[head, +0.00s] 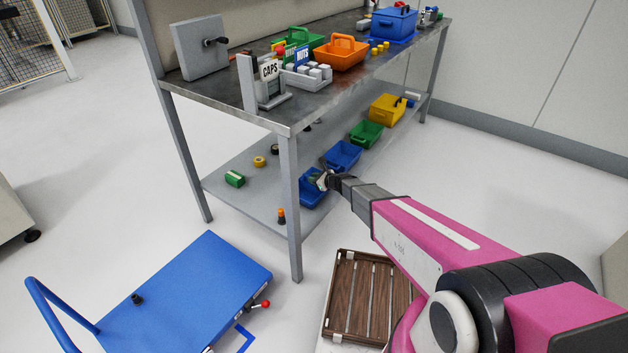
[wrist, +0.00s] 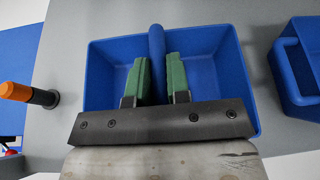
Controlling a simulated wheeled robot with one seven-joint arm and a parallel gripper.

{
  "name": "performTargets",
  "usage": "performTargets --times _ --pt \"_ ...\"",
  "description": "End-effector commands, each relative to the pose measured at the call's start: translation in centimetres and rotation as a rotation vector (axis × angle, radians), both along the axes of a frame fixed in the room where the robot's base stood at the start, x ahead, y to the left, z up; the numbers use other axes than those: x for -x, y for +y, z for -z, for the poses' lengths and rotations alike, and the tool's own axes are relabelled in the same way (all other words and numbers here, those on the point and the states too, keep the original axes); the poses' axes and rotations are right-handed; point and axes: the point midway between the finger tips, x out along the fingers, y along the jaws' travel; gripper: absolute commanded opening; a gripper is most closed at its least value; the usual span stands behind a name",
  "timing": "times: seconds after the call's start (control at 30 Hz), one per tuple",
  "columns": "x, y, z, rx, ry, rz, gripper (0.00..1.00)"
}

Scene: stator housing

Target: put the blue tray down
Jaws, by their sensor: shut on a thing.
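The blue tray (head: 312,198) is at the near end of the bench's lower shelf (head: 245,200). In the wrist view the blue tray (wrist: 105,65) appears empty, with its upright handle between the green fingers. My gripper (head: 325,180) is shut on that handle; its fingers also show in the wrist view (wrist: 158,80). I cannot tell whether the tray's base touches the shelf. A second blue tray (head: 342,155) stands behind it on the shelf, and it also shows at the right of the wrist view (wrist: 290,90), apart from the held one.
A green tray (head: 366,134) and yellow tray (head: 387,108) stand farther along the shelf. An orange-and-black object (head: 281,216) stands near the shelf's front edge. A bench leg (head: 291,200) is close to the held tray. A blue cart (head: 190,295) is in front.

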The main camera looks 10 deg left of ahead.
Motion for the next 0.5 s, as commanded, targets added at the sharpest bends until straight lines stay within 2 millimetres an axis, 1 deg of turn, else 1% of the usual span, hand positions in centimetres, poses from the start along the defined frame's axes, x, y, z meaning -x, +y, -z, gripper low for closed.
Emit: performTargets --times 0.13,0.17,0.2,0.23,0.5 --pt "0.07 -0.01 0.09 0.005 -0.003 -0.002 0.0" --pt "0.06 -0.01 0.14 0.006 -0.003 -0.003 0.23" --pt "0.07 -0.01 0.13 0.006 -0.003 -0.003 0.36" --pt "0.07 -0.01 0.13 0.006 -0.003 -0.003 0.42" --pt "0.08 -0.05 0.05 0.005 -0.003 -0.002 0.42"
